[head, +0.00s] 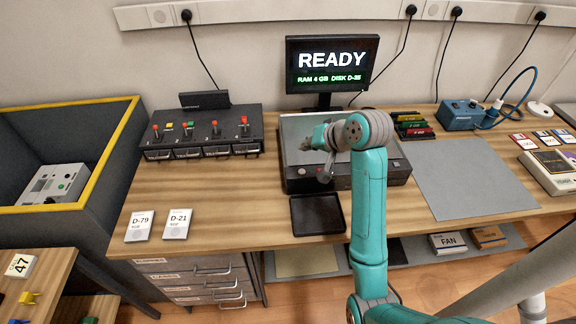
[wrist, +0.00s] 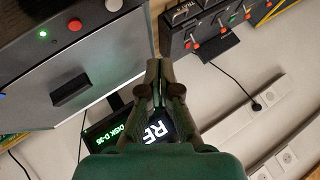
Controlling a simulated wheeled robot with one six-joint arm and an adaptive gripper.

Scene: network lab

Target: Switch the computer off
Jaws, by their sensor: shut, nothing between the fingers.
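The computer is a low dark case (head: 345,180) with a grey top, in the middle of the bench. Its monitor (head: 333,62) stands behind it and reads READY, RAM 4 GB, DISK D-35. In the wrist view, the case's dark panel has a lit green light (wrist: 43,34) and a red button (wrist: 75,25). A black handle (wrist: 72,90) sits on the grey top. My gripper (head: 306,143) is above the case's left part, pointing left, shut and empty. In the wrist view its closed fingers partly cover the monitor. My arm hides part of the case in the head view.
A black console (head: 204,130) with red levers stands left of the computer. An empty black tray (head: 317,214) lies in front of it. Cards D-79 (head: 139,226) and D-21 (head: 177,224) lie front left. A bare grey mat (head: 470,185) lies to the right.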

